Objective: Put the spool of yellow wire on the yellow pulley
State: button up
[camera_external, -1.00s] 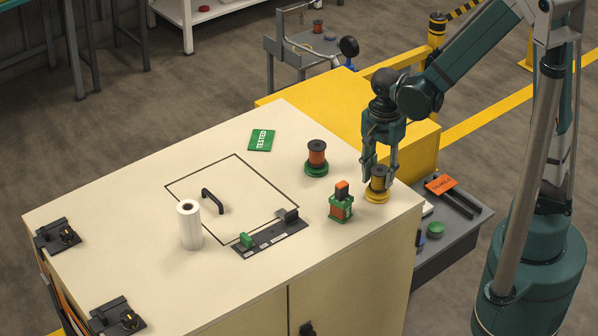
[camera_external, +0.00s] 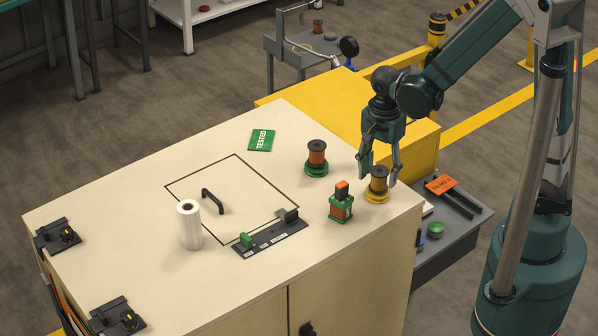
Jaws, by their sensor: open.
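The spool of yellow wire (camera_external: 378,180), with dark end discs, stands upright on the yellow pulley (camera_external: 376,197) near the right edge of the cabinet top. The spool appears to rest on the pulley. My gripper (camera_external: 378,182) is open, with its fingers pointing down on either side of the spool.
A copper-coloured spool (camera_external: 317,153) on a green base and a green-and-orange transformer-like part (camera_external: 341,202) stand nearby. A white roll (camera_external: 189,225), a black handle (camera_external: 212,201) and a switch strip (camera_external: 270,238) are further left. A green TESTED card (camera_external: 261,140) lies behind.

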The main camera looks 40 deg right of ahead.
aim_at(380, 171)
notch_tip(380, 171, up, 12)
jog(key=shift+f+p, duration=0.2)
jog(key=shift+p, duration=0.1)
dwell(0.6)
dwell(0.6)
jog(key=s+d+r+n+t, duration=0.3)
jog(key=d+r+n, duration=0.2)
jog(key=d+n, duration=0.2)
jog(key=s+d+r+n+t, duration=0.3)
jog(key=d+r+n, duration=0.3)
jog(key=d+n, duration=0.2)
jog(key=shift+s+t, duration=0.15)
jog(key=shift+t, duration=0.45)
jog(key=shift+f, duration=0.1)
notch_tip(380, 171, down, 10)
jog(key=b, duration=1)
dwell(0.8)
